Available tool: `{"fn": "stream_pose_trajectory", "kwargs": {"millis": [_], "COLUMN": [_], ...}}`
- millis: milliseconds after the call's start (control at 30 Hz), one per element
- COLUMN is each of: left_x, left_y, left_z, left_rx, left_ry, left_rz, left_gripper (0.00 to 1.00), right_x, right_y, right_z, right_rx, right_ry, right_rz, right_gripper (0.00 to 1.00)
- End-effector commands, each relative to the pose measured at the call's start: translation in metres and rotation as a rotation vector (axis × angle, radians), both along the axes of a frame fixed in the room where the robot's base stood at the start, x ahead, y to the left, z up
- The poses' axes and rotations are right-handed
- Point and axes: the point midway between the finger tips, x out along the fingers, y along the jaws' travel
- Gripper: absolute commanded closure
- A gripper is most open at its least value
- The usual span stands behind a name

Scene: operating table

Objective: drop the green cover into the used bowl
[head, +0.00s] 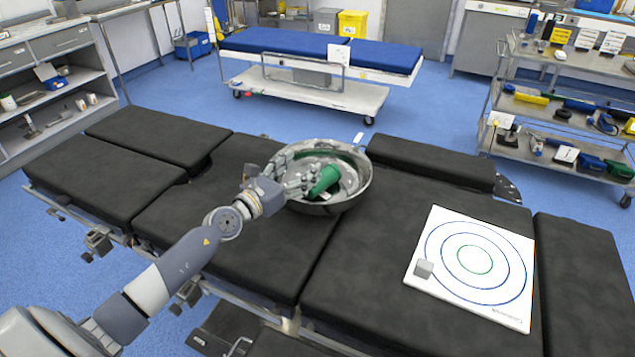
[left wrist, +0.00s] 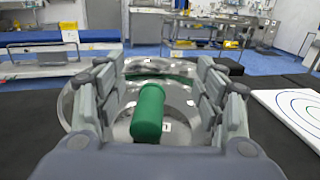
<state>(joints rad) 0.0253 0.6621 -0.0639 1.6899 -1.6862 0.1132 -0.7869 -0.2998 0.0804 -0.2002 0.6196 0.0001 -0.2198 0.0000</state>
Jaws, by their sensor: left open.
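The green cover (head: 324,182) is a green cylinder with a rounded end, tilted inside the metal bowl (head: 350,201) on the black operating table. In the left wrist view the cover (left wrist: 148,114) lies between the spread fingers, with clear space on both sides. My left gripper (head: 300,178) is open at the bowl's left side, its fingers over the rim around the cover. In the left wrist view the gripper (left wrist: 160,105) shows both fingers apart. A small label shows in the bowl beside the cover. My right gripper is not in view.
A white target board (head: 505,295) with rings lies on the table at the right, with a small grey cube (head: 424,268) on it. A blue-topped trolley (head: 320,48) stands behind. A shelf cart (head: 560,90) is at the right.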

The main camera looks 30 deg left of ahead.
Motion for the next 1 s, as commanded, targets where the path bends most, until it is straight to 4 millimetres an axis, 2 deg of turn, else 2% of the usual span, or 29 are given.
{"fn": "stream_pose_trajectory", "kwargs": {"millis": [33, 200, 400, 900, 1000], "left_x": [-0.010, -0.032, -0.047, -0.049, -0.049], "left_y": [0.002, 0.007, 0.009, 0.010, 0.010], "left_z": [-0.002, -0.001, 0.000, 0.001, 0.009], "left_rx": [0.003, -0.002, 0.000, 0.001, 0.001], "left_ry": [0.004, 0.002, 0.000, 0.000, -0.001], "left_rz": [-0.001, 0.000, 0.000, 0.000, 0.000], "left_gripper": [0.36, 0.36, 0.36, 0.36, 0.36], "right_x": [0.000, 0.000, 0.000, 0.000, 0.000], "right_y": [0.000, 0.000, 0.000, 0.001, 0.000], "right_z": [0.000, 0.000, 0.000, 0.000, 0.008], "right_rx": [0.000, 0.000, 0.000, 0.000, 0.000], "right_ry": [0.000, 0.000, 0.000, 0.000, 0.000], "right_rz": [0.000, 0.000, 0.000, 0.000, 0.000], "right_gripper": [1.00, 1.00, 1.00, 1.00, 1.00]}}
